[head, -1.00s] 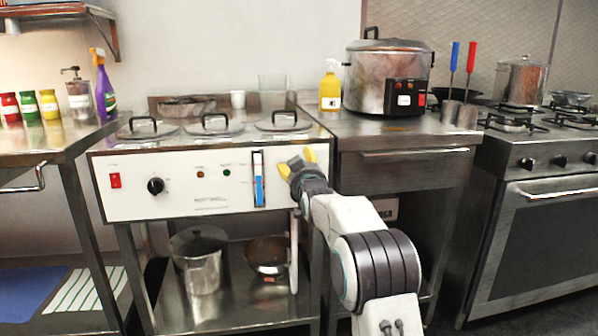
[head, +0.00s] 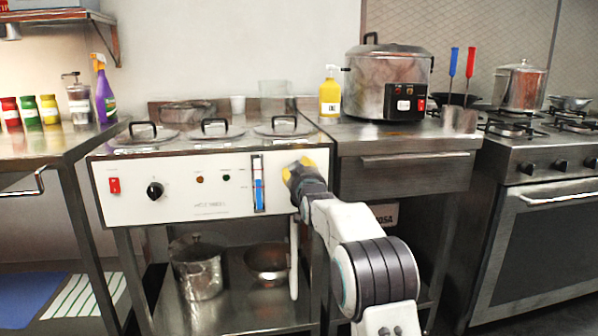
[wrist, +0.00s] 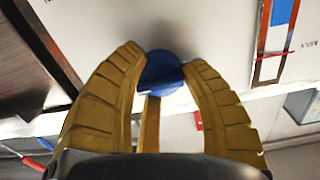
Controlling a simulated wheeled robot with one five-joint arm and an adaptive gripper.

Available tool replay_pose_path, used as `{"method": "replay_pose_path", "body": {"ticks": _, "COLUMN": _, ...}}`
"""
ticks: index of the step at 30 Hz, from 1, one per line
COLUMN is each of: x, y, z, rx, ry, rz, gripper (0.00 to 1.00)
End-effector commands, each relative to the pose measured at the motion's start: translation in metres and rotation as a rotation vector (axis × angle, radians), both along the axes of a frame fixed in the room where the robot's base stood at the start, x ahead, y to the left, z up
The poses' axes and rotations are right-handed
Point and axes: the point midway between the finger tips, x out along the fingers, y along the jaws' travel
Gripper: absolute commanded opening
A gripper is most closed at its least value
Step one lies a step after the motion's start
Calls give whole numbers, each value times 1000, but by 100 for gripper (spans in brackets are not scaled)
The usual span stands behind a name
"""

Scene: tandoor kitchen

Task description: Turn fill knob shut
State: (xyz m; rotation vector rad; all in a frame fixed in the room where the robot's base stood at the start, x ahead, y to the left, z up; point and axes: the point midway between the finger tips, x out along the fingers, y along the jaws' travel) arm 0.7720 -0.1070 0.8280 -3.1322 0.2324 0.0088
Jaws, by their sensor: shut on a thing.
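My gripper (head: 298,168) has yellow fingers and is at the right end of the white front panel (head: 215,185) of the steel counter unit. In the wrist view, my gripper (wrist: 163,72) is shut on a round blue knob (wrist: 160,74), with one fingertip against each side of it. In the head view the fingers hide the knob. A level gauge (head: 258,183) with a blue column is just left of my gripper; this gauge (wrist: 281,14) also shows at the upper right of the wrist view, with a thin red line across it.
A black dial (head: 155,190) and a red switch (head: 114,185) are on the panel's left. Lidded wells (head: 215,129) are on top. A rice cooker (head: 385,82) and yellow bottle (head: 330,95) stand on the right-hand counter. Pots (head: 197,270) sit on the shelf below.

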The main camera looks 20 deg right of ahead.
Motion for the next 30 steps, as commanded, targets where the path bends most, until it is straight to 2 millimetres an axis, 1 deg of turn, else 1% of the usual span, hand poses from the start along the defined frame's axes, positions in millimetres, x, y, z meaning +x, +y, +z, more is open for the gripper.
{"method": "replay_pose_path", "body": {"ticks": 1, "x": 0, "y": 1, "z": 3, "rx": -1, "ry": -7, "rz": 2, "gripper": 26}}
{"method": "replay_pose_path", "body": {"ticks": 6, "x": 0, "y": 2, "z": 5, "rx": -1, "ry": -10, "rz": 2, "gripper": 11}}
{"method": "replay_pose_path", "body": {"ticks": 8, "x": 0, "y": 2, "z": 5, "rx": -2, "ry": -11, "rz": 3, "gripper": 7}}
{"method": "replay_pose_path", "body": {"ticks": 14, "x": 0, "y": 2, "z": 7, "rx": -20, "ry": -12, "rz": 3, "gripper": 7}}
{"method": "replay_pose_path", "body": {"ticks": 20, "x": 0, "y": 3, "z": 8, "rx": -106, "ry": -3, "rz": 4, "gripper": 7}}
{"method": "replay_pose_path", "body": {"ticks": 30, "x": 0, "y": 5, "z": 10, "rx": -400, "ry": 36, "rz": 4, "gripper": 7}}
